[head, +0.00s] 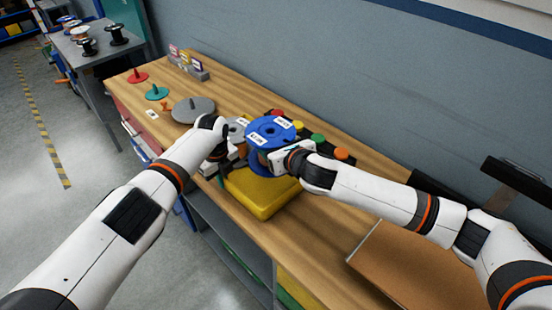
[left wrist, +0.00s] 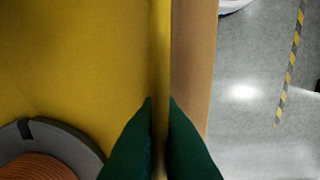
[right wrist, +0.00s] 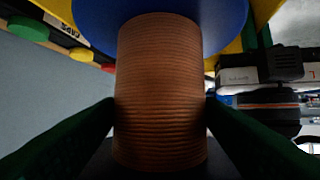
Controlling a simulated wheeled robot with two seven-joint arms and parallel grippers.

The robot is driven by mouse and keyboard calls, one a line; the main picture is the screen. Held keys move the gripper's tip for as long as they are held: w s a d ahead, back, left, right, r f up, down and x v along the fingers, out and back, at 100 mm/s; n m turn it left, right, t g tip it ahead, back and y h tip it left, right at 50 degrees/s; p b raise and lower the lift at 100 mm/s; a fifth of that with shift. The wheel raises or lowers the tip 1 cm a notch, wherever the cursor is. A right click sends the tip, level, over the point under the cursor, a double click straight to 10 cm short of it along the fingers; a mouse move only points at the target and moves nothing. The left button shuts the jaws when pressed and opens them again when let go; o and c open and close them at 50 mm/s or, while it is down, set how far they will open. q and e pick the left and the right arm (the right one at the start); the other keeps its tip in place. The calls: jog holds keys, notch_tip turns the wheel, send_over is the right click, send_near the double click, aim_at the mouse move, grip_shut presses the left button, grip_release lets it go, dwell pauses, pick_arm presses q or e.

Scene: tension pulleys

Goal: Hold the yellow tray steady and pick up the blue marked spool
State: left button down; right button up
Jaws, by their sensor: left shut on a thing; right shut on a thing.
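The blue marked spool (head: 270,132) has blue flanges with white labels, and its copper winding (right wrist: 160,90) fills the middle of the right wrist view. My right gripper (head: 286,158) is shut around that winding, with one dark green finger on each side. The spool is over the far part of the yellow tray (head: 262,192); I cannot tell its clearance. My left gripper (left wrist: 160,100) is shut on the tray's wall (left wrist: 160,60), one finger on each side. In the head view its fingers are largely hidden. A grey-flanged copper spool (left wrist: 45,150) lies inside the tray.
Coloured caps (head: 318,139) stand in a row behind the tray. A grey disc base (head: 194,110), a teal one (head: 157,92) and a red one (head: 138,76) stand at the left. A brown board (head: 400,270) lies at right. The grey wall closes off the back.

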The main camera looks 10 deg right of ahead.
jog(key=shift+r, duration=0.95)
pick_arm(q)
jog(key=c, duration=1.5)
grip_release()
notch_tip(320, 180, up, 12)
jog(key=shift+w+f, duration=0.1)
